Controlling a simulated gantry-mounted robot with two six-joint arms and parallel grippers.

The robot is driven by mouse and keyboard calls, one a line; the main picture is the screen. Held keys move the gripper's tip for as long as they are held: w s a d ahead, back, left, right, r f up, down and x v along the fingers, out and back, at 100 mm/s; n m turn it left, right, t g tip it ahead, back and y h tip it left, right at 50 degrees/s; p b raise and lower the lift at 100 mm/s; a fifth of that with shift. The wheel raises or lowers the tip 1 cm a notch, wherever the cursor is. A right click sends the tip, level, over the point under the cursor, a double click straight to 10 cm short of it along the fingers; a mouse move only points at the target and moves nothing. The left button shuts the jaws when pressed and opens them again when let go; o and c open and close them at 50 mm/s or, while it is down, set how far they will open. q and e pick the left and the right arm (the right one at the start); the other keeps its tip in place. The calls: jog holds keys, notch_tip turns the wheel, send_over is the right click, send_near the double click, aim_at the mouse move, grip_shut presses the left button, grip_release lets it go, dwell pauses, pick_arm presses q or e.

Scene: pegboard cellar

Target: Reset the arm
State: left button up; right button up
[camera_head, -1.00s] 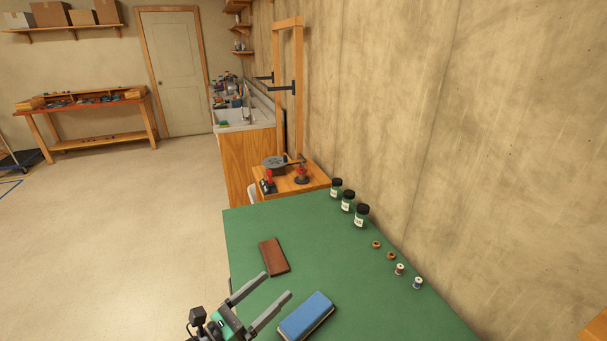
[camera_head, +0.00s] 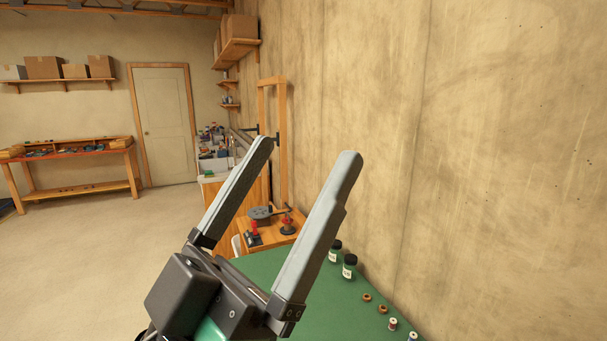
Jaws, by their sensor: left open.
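My left gripper (camera_head: 305,150) is large in the middle of the head view, raised above the green table (camera_head: 375,300). Its two long grey fingers point up and away, spread wide apart with nothing between them. My right gripper is not in view.
Dark-lidded jars (camera_head: 349,266), copper-coloured rings (camera_head: 367,297) and thread spools (camera_head: 392,323) stand along the table's wall side. A wooden stand with tools (camera_head: 270,232) is beyond the table. A bare wall (camera_head: 490,150) rises on the right. The floor at left is clear.

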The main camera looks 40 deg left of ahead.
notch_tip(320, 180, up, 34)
jog(key=p, duration=3.3)
jog(key=shift+p, duration=0.4)
